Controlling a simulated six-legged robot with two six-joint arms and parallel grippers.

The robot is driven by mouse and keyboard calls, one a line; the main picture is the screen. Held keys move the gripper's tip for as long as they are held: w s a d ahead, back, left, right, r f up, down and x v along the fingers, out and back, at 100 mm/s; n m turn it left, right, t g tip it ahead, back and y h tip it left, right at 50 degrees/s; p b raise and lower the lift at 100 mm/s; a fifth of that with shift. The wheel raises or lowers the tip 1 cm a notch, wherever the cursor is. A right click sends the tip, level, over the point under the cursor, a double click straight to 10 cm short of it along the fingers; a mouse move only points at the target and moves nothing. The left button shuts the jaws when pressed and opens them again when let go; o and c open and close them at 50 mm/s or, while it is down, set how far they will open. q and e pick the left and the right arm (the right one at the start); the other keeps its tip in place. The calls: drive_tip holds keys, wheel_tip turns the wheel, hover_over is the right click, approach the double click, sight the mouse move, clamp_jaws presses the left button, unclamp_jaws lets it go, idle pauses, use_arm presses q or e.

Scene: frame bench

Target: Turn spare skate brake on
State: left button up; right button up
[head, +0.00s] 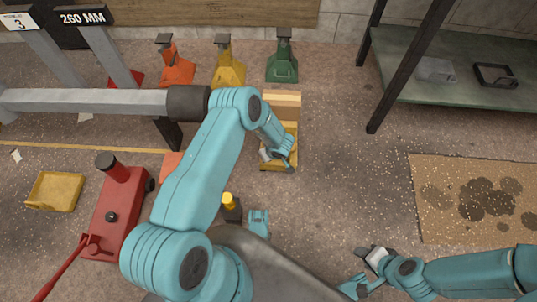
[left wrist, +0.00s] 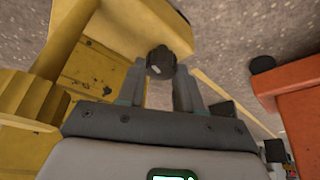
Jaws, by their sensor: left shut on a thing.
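The yellow skate (head: 267,166) stands on the floor at the middle of the head view, with a pale wooden block (head: 283,98) at its far end. Its yellow body (left wrist: 100,20) fills much of the left wrist view. My left gripper (head: 279,157) is down at the skate's near end, partly covered by my own arm. In the left wrist view its two fingers (left wrist: 160,85) are shut on a dark round knob (left wrist: 160,60), which looks like the end of the brake lever. The rest of the lever is hidden. My right gripper (head: 361,282) is at the lower right, clear of the skate.
A red jack (head: 118,205) and yellow tray (head: 56,191) are at left. Orange (head: 176,72), yellow (head: 228,72) and green (head: 283,68) stands line the back. A dark-legged shelf (head: 460,95) and stained cardboard (head: 440,195) are at right. Floor right of the skate is clear.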

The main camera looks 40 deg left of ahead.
use_arm(q)
drive_tip(key=shift+n, duration=0.3)
use_arm(e)
drive_tip(key=shift+w+f, duration=0.1)
drive_tip(key=shift+f, duration=0.05)
use_arm(q)
drive_tip(key=o, duration=1)
drive_tip(key=shift+o, duration=0.2)
drive_tip(key=shift+r, duration=0.15)
